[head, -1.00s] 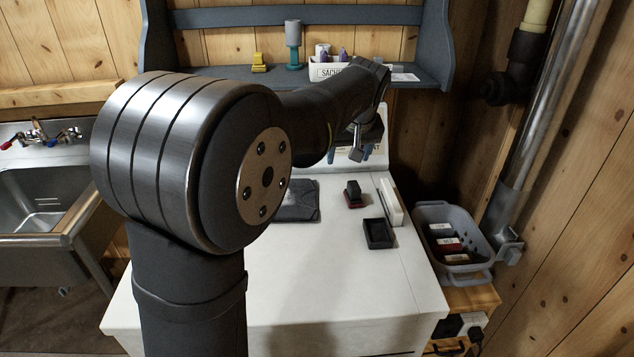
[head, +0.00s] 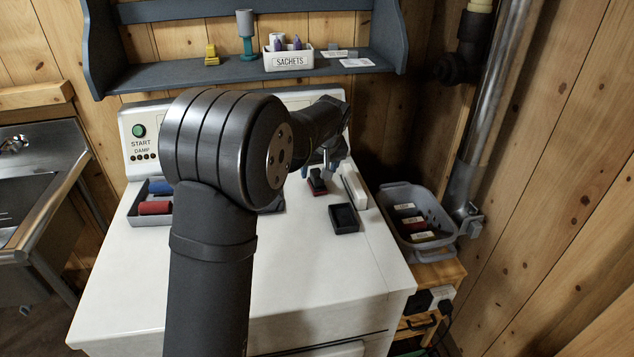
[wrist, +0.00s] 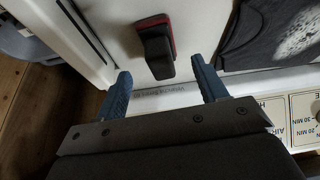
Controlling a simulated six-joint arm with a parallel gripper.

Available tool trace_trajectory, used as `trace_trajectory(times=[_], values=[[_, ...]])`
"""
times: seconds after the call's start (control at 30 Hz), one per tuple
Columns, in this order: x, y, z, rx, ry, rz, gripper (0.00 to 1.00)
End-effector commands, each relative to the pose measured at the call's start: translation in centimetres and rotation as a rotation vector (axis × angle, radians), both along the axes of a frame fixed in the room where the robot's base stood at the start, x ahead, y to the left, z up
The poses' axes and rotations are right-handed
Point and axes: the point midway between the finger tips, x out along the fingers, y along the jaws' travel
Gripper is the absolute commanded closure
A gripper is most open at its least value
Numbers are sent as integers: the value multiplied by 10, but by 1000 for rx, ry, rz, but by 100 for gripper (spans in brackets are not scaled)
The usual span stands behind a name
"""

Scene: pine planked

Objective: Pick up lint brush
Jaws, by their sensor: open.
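The lint brush (head: 316,184), with a black handle and a red base, sits on the white machine top (head: 290,270). My gripper (head: 333,163) is open and empty, just above and behind the brush in the head view. In the wrist view the brush (wrist: 156,42) lies ahead of the gap between the blue fingers of my gripper (wrist: 160,71), one finger to each side. No contact shows. The brush's near end reaches about level with the fingertips in that picture.
A grey tray with rollers (head: 150,219) is at left, a grey basket (head: 437,248) at right. The machine's front top is clear.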

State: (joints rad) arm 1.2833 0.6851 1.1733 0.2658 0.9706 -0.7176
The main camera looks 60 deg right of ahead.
Motion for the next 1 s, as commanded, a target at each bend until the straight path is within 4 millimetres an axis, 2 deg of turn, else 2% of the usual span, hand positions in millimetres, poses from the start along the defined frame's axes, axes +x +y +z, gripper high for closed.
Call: trace_trajectory(times=[0.17, 0.4, 0.67, 0.9, 0.93, 1.0], values=[[5, -3, -10, 2, 1, 1, 35], [18, -13, -42, 2, 1, -1, 35], [19, -14, -46, -2, 0, -2, 35], [19, -14, -46, -2, 0, -2, 80], [19, -14, -46, -2, 0, -1, 84], [19, -14, -46, -2, 0, -1, 84]])
